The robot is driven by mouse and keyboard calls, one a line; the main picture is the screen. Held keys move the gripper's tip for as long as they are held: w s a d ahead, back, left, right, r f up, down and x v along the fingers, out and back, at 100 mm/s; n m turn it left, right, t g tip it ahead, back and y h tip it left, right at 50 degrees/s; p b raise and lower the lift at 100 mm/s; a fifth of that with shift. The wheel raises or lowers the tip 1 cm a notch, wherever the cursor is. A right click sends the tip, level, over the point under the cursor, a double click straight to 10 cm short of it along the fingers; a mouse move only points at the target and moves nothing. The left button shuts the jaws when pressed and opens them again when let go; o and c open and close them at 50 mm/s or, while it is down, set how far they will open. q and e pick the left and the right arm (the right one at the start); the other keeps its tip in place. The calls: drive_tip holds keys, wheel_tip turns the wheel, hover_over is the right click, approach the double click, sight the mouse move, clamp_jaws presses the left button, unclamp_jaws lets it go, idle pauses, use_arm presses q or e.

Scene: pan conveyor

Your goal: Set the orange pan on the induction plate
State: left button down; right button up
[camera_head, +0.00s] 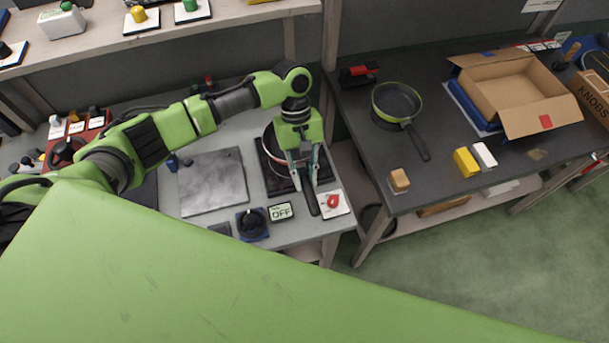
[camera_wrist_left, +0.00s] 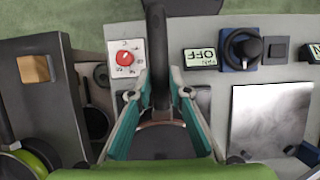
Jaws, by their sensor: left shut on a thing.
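The orange pan (camera_head: 267,143) shows as a dark pan with a thin orange-pink rim, mostly hidden by my arm in the head view. In the left wrist view the pan (camera_wrist_left: 160,138) shows partly between the fingers. My left gripper (camera_head: 309,178) is shut on its dark handle (camera_head: 311,198), which also shows in the left wrist view (camera_wrist_left: 156,45). The pan is over a black square plate (camera_head: 272,180); I cannot tell whether it touches. A silvery square plate (camera_head: 213,180) lies bare to the left. My right gripper is not in view.
A red knob (camera_head: 332,202) on a white panel sits near the handle. A blue-based knob (camera_head: 252,223) and an OFF sign (camera_head: 281,212) stand in front. The right table holds a green-rimmed pan (camera_head: 397,103), small blocks and an open cardboard box (camera_head: 500,88).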

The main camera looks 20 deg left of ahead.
use_arm(q)
wheel_tip(320, 180, down, 3)
drive_tip(key=b, duration=0.4)
drive_tip(key=shift+f, duration=0.15)
drive_tip(key=shift+f+p, duration=0.25)
drive_tip(key=shift+p, duration=0.05)
drive_tip(key=shift+f, duration=0.7)
drive_tip(key=c, duration=1.8)
unclamp_jaws()
